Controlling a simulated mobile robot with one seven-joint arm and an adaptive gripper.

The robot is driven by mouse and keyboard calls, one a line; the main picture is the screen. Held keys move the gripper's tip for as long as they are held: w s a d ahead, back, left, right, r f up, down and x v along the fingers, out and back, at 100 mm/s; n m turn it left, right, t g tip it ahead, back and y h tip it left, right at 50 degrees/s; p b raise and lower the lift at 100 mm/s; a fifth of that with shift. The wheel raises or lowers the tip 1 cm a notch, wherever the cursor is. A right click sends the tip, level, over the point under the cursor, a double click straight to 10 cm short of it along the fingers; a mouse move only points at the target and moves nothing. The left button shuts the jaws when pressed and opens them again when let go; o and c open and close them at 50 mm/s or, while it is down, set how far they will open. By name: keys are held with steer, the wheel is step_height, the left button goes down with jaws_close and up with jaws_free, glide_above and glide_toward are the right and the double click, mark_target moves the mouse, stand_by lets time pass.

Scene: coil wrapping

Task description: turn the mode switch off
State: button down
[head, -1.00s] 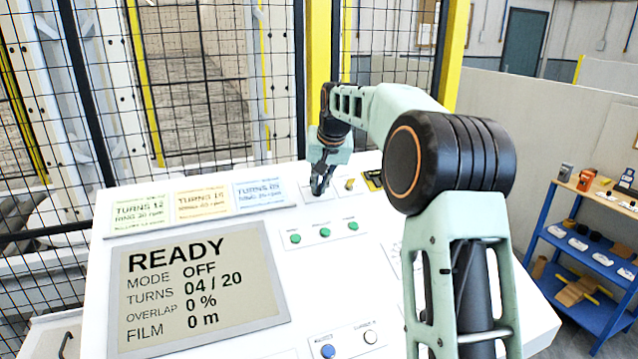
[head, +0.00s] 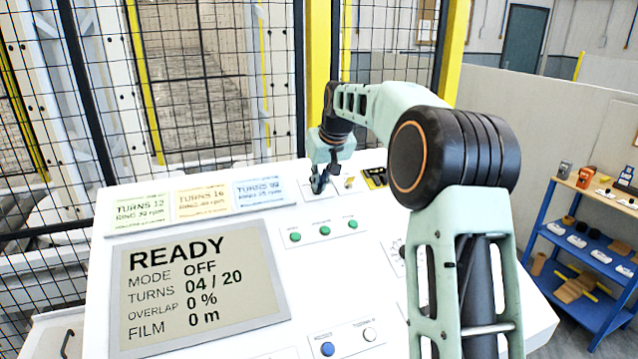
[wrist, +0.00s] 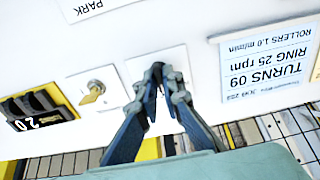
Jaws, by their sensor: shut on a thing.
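My gripper (head: 319,186) is at the back of the sloped white console, also seen in the wrist view (wrist: 158,72). Its dark fingers are shut on the mode switch, on a pale square plate (wrist: 137,68). The fingertips hide the switch, so its angle cannot be told. The large screen (head: 200,283) reads READY, MODE OFF, TURNS 04 / 20, OVERLAP 0 %, FILM 0 m.
A brass key-like switch (wrist: 93,92) and a black number counter (wrist: 38,108) sit beside the gripper. Job cards (head: 203,204), several green buttons (head: 325,230) and a blue button (head: 328,349) are on the console. A mesh fence (head: 230,80) stands behind.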

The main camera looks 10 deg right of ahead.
steer(key=c, duration=2.1)
jaws_free()
steer(key=v, duration=1.2)
steer(key=shift+s, duration=0.1)
